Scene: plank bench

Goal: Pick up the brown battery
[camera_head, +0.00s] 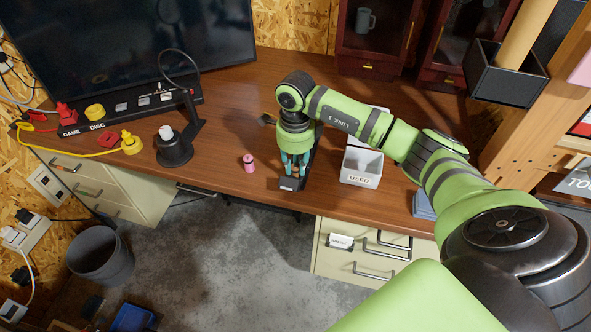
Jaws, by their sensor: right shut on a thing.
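My right gripper (294,167) reaches down from the right-hand arm to the bench near its front edge. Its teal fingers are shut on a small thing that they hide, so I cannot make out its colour. They are over a narrow black holder (289,184) on the bench. The brown battery does not show clearly anywhere. A small pink cylinder (248,163) stands upright on the wood, to the left of the gripper and apart from it. My left gripper is not in view.
A white bin marked USED (359,180) stands close right of the gripper. A black lamp (174,149) and a panel with red and yellow plugs (84,123) are at the left. A monitor (130,45) stands behind. The bench between lamp and pink cylinder is clear.

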